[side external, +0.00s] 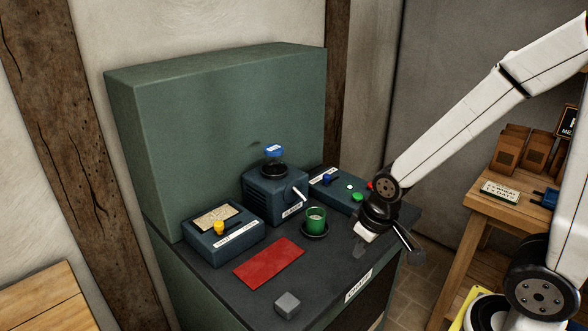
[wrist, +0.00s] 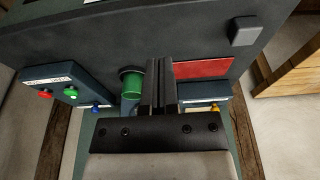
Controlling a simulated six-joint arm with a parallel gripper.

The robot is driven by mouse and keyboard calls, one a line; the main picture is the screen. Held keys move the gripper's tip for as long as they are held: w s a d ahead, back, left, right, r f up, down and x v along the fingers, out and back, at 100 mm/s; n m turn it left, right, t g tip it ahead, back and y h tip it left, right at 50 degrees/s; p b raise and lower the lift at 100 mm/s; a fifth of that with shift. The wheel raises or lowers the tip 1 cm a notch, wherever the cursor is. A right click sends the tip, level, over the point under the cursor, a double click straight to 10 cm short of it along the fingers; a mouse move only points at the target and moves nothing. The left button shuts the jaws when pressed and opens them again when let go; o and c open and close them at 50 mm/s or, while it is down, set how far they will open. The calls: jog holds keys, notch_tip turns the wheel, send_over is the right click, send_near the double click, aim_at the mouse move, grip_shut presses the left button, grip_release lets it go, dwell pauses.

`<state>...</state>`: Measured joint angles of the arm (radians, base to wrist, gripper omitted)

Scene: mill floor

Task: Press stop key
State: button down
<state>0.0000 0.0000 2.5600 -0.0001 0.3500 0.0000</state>
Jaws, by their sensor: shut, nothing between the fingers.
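A dark blue control box (side external: 338,190) stands on the console's right side. It carries a red key (side external: 370,185), a green key (side external: 357,197) and a blue knob (side external: 327,179). In the side view the red key is partly hidden beside my arm. The wrist view shows the red key (wrist: 45,93), green key (wrist: 70,92) and blue knob (wrist: 96,108) at left. I cannot read the box's label. My gripper (side external: 358,250) is above the console front, right of the green cup. Its fingers (wrist: 158,65) are together and empty, apart from the keys.
A green cup (side external: 315,222) stands on a dark saucer before a blue machine (side external: 275,200). A second box (side external: 224,240) has a yellow knob. A red mat (side external: 269,262) and a grey block (side external: 287,304) lie on the console top (side external: 325,265). A wooden table (side external: 480,215) stands right.

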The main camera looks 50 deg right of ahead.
jog(key=w+d+r+n+t+h, duration=0.1)
jog(key=w+d+r+t+h, duration=0.1)
jog(key=w+d, duration=0.6)
jog(key=w+d+r+n+t+h, duration=0.1)
jog(key=w+d+r+t, duration=0.15)
jog(key=w+d, duration=0.55)
jog(key=d+n+t, duration=0.1)
jog(key=d+n, duration=0.2)
jog(key=d, duration=1.3)
jog(key=shift+s+r+t, duration=0.3)
jog(key=shift+r+t, duration=0.05)
jog(key=shift+r, duration=0.05)
jog(key=shift+f, duration=0.3)
jog(key=shift+f, duration=4.1)
